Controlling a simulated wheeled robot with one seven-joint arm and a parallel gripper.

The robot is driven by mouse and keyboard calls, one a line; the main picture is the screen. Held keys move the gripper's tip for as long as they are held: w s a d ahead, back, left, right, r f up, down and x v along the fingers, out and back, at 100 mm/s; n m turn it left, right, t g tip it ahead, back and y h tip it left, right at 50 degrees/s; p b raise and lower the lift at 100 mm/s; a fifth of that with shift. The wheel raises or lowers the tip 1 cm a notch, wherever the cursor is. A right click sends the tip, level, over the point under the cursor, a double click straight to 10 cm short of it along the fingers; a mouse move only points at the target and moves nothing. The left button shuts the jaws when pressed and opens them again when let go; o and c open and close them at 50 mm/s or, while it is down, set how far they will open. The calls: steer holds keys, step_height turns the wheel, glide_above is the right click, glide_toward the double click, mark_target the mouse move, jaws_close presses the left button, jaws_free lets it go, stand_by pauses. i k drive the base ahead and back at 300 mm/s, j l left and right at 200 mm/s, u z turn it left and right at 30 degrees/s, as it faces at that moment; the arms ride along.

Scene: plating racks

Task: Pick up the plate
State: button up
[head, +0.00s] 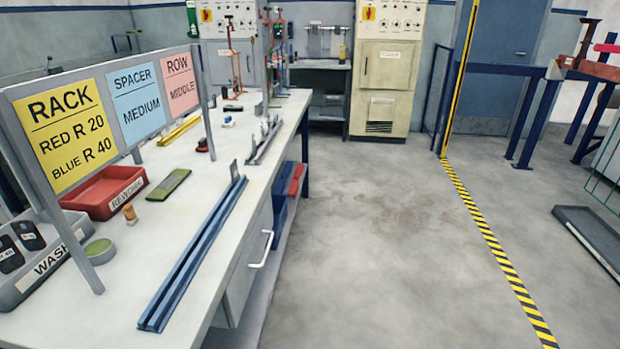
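No thing in the head view is clearly marked as the plate. Two dark flat pieces with small white labels lie in the grey WASH tray (30,283) at the left front of the bench; the nearer one is the left dark piece (10,255) and the other is the right dark piece (29,236). A green flat piece (168,185) lies on the bench. A blue rail (195,255) lies along the bench's right side with a small grey upright plate-like piece (234,171) at its far end. My gripper is not in view.
The white bench (120,310) carries a red REWORK tray (103,192), a small brown cylinder (130,214), a round green tin (99,251) and a grey rail with upright pieces (264,140). A sign board (66,133) stands over its left side. The floor (400,270) to the right is clear.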

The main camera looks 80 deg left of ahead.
mark_target(234, 169)
steer(key=i+l+u, duration=0.15)
steer(key=i, duration=0.2)
steer(key=i+l+u, duration=0.1)
steer(key=i, duration=0.25)
steer(key=i+u, duration=0.2)
steer(key=u, duration=0.25)
steer(key=i+u, duration=0.2)
steer(key=u, duration=0.2)
steer(key=i+u, duration=0.2)
steer(key=u, duration=0.25)
steer(key=i+j+u, duration=0.25)
steer(key=u, duration=0.15)
steer(key=i+j+u, duration=0.1)
steer(key=i+u, duration=0.3)
steer(key=i+j+u, duration=0.1)
steer(key=i+u, duration=0.15)
steer(key=u, duration=0.15)
steer(key=i+u, duration=0.4)
steer(key=i+l+u, duration=0.2)
steer(key=u, duration=0.2)
steer(key=i+u, duration=0.3)
steer(key=i+l, duration=0.05)
steer(key=i, duration=0.05)
